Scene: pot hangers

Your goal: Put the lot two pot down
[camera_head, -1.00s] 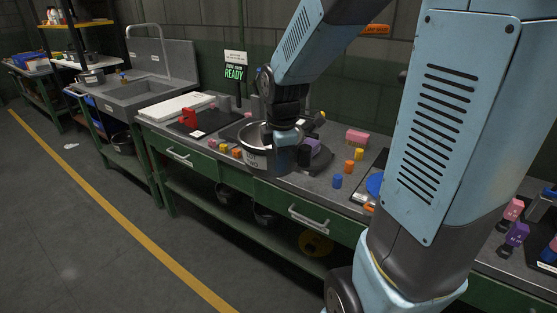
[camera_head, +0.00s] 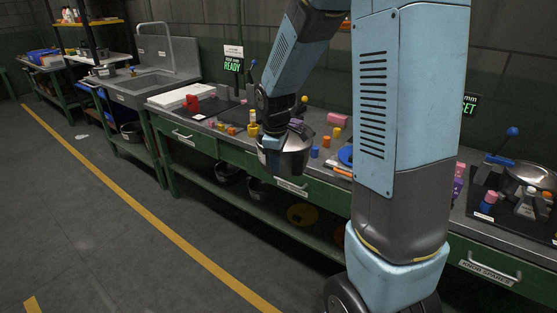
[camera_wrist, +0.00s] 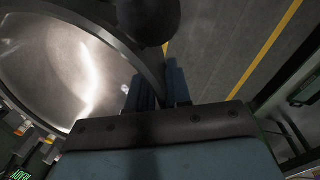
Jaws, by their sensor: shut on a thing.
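The steel pot (camera_head: 291,158) is held in the air at the front edge of the green workbench. My gripper (camera_head: 271,146) is shut on the pot's left side in the head view. In the wrist view the pot's round, shiny inside (camera_wrist: 60,60) fills the left, and my gripper's fingers (camera_wrist: 160,88) close on its rim side. The inside that shows looks empty. The pot's label is not visible now, and the pot hides part of the bench front.
The bench top (camera_head: 322,171) carries small coloured blocks and pegs, a red block (camera_head: 192,104) and a pink block (camera_head: 337,119). Another pan (camera_head: 527,178) is at the far right. A sink (camera_head: 148,85) stands left. Open floor (camera_head: 110,215) lies in front.

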